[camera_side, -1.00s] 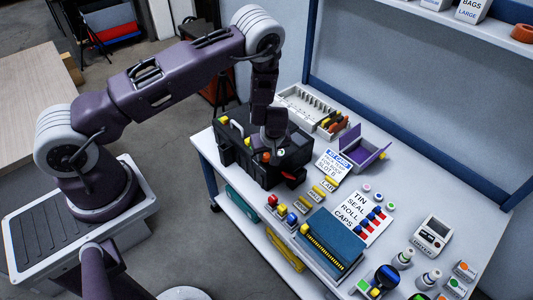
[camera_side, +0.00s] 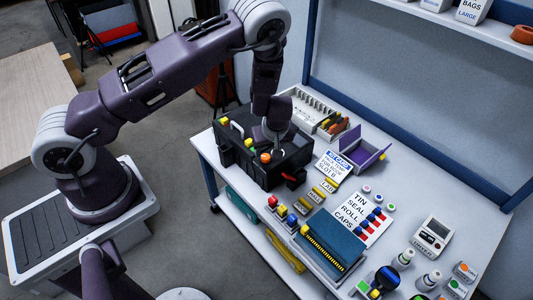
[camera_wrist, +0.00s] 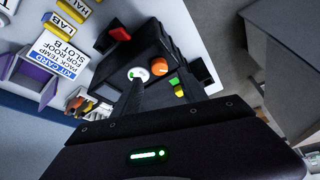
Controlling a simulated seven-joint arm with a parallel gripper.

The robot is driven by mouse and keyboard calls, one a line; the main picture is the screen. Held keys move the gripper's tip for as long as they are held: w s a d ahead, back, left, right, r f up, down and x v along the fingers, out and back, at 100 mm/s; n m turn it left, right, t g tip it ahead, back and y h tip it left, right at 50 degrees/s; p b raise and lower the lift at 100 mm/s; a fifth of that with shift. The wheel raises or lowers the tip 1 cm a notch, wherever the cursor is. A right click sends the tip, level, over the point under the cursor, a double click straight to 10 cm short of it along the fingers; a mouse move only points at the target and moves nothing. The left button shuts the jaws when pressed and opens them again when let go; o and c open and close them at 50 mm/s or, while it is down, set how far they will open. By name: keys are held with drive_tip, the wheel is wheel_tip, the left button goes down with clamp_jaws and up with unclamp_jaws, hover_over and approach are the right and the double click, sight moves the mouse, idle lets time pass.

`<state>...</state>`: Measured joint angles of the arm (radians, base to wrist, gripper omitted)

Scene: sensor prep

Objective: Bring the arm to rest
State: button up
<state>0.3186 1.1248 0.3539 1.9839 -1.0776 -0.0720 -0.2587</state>
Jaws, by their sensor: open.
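My gripper (camera_side: 277,147) points down over the black case (camera_side: 258,172) at the left end of the table. It is open, and I see nothing held in it. In the wrist view my gripper's dark fingers (camera_wrist: 138,92) reach toward the case top, beside a white round part (camera_wrist: 138,73) and an orange knob (camera_wrist: 159,66). I cannot tell whether the fingertips touch the case.
A purple open box (camera_side: 362,154), a kit card (camera_side: 334,164), yellow labels (camera_side: 322,190), a teal book (camera_side: 331,240) and a cap sheet (camera_side: 362,222) lie right of the case. A blue-framed wall panel (camera_side: 420,90) stands behind the table.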

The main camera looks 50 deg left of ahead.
drive_tip(key=shift+v, duration=0.9)
drive_tip(key=s+d+r+m+t+h, duration=0.1)
drive_tip(key=d+r+h, duration=0.15)
drive_tip(key=r, duration=0.45)
drive_tip(key=s+d+r+m+h, duration=0.1)
drive_tip(key=d+r+m, duration=0.1)
drive_tip(key=d+r, duration=0.35)
drive_tip(key=d+r+m+t+h, duration=0.1)
drive_tip(key=d+r+h, duration=0.1)
drive_tip(key=r, duration=0.7)
drive_tip(key=s+d+r+m+h, duration=0.15)
drive_tip(key=s+r+m, duration=0.25)
drive_tip(key=s+r, duration=0.55)
drive_tip(key=s+a+r+m+t+y, duration=0.1)
drive_tip(key=s+a+r+m, duration=0.1)
drive_tip(key=s, duration=0.6)
drive_tip(key=s+a+r+m+y, duration=0.2)
drive_tip(key=s+m, duration=0.1)
drive_tip(key=s, duration=0.5)
drive_tip(key=shift+t, duration=0.4)
